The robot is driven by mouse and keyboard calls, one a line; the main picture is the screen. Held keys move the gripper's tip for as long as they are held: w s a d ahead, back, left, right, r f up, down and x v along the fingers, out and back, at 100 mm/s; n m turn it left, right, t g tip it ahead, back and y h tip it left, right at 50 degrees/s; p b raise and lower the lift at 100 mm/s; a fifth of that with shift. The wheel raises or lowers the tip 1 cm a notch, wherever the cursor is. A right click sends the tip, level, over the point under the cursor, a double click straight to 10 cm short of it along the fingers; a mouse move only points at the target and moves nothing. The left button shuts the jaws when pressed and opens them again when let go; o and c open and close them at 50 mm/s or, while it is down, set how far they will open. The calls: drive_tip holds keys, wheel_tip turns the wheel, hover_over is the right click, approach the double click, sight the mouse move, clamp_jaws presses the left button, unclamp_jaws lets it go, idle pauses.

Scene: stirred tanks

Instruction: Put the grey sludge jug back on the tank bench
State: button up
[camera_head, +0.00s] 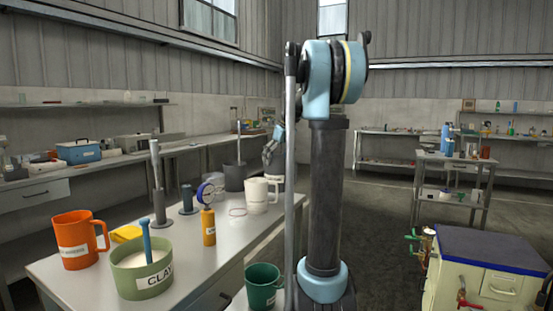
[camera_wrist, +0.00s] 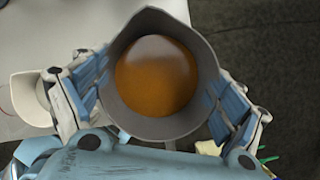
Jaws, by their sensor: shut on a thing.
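In the wrist view the grey jug (camera_wrist: 158,128) is seen from above, with orange-brown sludge inside. My gripper (camera_wrist: 158,90) is shut on it, with one finger pad against each side of its wall. In the head view my gripper (camera_head: 270,154) is beyond the white jug, near the far right edge of the tank bench (camera_head: 200,262). My arm and the white jug hide part of that area, and I cannot tell the held jug's base height. In the wrist view the bench (camera_wrist: 45,30) lies at the upper left and dark floor at the right.
A cream cabinet (camera_head: 480,275) stands right.

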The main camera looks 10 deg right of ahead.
sight(277, 166)
drive_tip(key=shift+f, duration=1.9)
drive_tip(key=o, duration=1.9)
drive_tip(key=v, duration=1.2)
drive_tip(key=s+a+f+n+h, duration=0.1)
drive_tip(key=s+f+n, duration=0.9)
drive_tip(key=s, duration=0.3)
drive_tip(key=s+f+n+g, duration=0.1)
drive_tip(key=s+f+n, duration=0.9)
drive_tip(key=s+f, duration=0.2)
drive_tip(key=s+a+f+n+h, duration=0.1)
drive_tip(key=s+f+n, duration=0.8)
drive_tip(key=s+f, duration=0.3)
drive_tip(key=shift+s+a+f+n+h, duration=0.1)
drive_tip(key=shift+s+a+n+h, duration=0.1)
drive_tip(key=shift+s, duration=0.7)
drive_tip(key=shift+s+a+n+h, duration=0.1)
drive_tip(key=shift+s+a+n, duration=0.1)
drive_tip(key=shift+s, duration=0.65)
